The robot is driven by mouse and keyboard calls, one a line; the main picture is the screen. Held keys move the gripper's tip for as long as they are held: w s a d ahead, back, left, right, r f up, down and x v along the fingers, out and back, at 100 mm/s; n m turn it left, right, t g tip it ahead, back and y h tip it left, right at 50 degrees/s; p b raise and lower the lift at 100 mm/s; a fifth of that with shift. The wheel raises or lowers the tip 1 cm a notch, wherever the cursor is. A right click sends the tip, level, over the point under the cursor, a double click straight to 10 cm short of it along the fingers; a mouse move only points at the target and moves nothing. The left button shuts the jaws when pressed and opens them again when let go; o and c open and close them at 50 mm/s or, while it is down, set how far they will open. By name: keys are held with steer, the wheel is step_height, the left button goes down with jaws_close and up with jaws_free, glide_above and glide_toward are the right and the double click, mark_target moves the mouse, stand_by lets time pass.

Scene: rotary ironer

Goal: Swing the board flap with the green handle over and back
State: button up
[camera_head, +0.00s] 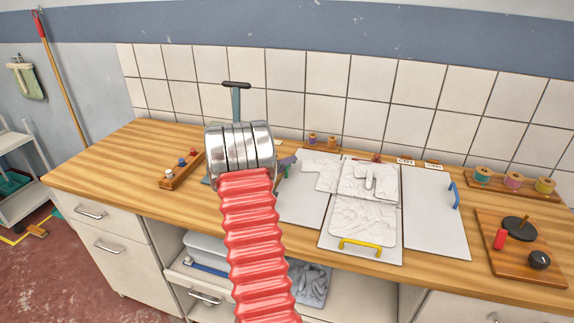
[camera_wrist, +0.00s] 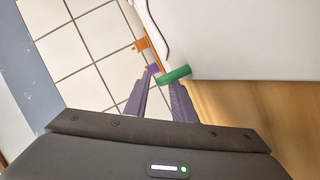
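The board flap (camera_head: 303,207) with the green handle is a pale panel lying flat at the left of the white relief boards. Its green handle (camera_head: 284,173) is mostly hidden behind my arm in the head view. The handle shows clearly in the wrist view (camera_wrist: 175,75), beside the pale panel (camera_wrist: 245,40). My gripper (camera_wrist: 161,82) has two purple fingers with a gap between them, right at the handle. The handle overlaps the right finger's tip, and I cannot tell whether they touch. The purple fingertips also show in the head view (camera_head: 288,161).
A centre board with a yellow handle (camera_head: 360,244) and a right flap with a blue handle (camera_head: 454,194) lie alongside. Thread spools (camera_head: 512,180) and a wooden block with a dark knob (camera_head: 540,260) stand at right. A peg rack (camera_head: 180,169) is at left.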

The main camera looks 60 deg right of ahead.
jaws_close()
stand_by(0.3)
steer(key=shift+r, duration=0.1)
